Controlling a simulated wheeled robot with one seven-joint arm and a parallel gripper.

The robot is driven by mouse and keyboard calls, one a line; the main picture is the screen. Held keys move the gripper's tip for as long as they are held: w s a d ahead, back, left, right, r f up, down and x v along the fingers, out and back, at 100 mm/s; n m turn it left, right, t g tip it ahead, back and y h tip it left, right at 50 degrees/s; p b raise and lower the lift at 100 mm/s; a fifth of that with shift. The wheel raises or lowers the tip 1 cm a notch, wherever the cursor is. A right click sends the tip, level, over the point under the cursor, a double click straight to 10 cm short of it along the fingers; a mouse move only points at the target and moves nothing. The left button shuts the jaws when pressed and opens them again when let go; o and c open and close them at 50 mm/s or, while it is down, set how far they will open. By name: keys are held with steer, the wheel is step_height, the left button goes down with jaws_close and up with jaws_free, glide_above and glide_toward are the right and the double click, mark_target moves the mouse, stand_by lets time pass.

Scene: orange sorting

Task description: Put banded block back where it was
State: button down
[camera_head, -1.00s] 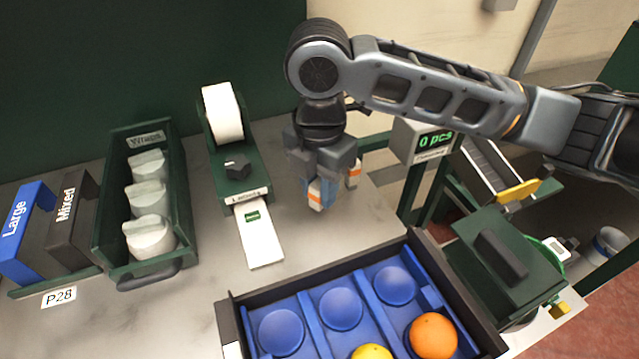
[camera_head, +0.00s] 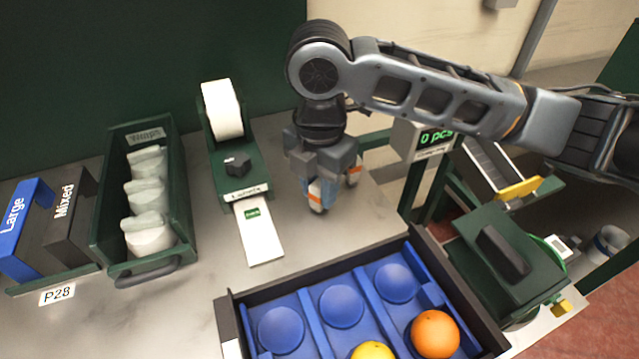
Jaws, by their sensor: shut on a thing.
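My gripper (camera_head: 334,188) points down over the grey bench, right of the label dispenser. Its fingers, with orange and white tips, are shut on a bluish piece (camera_head: 329,192), which I take to be the banded block. The fingers hide most of the block, so its bands cannot be made out. It is low, at or close to the bench top; whether it touches the bench I cannot tell.
The label dispenser (camera_head: 238,183) with its white strip (camera_head: 258,232) stands left of my gripper. A blue-lined tray (camera_head: 310,325) with an orange (camera_head: 435,333) and a yellow fruit (camera_head: 372,352) lies in front. A green wraps bin (camera_head: 174,215) stands farther left. Bare bench surrounds my gripper.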

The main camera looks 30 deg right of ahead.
steer(key=shift+f, duration=0.25)
steer(key=c, duration=0.8)
jaws_free()
steer(key=shift+o, duration=0.4)
steer(key=o, duration=0.3)
steer(key=shift+o, duration=0.2)
steer(key=shift+r, duration=0.15)
steer(key=shift+r+p, duration=3.15)
steer(key=shift+r, duration=0.8)
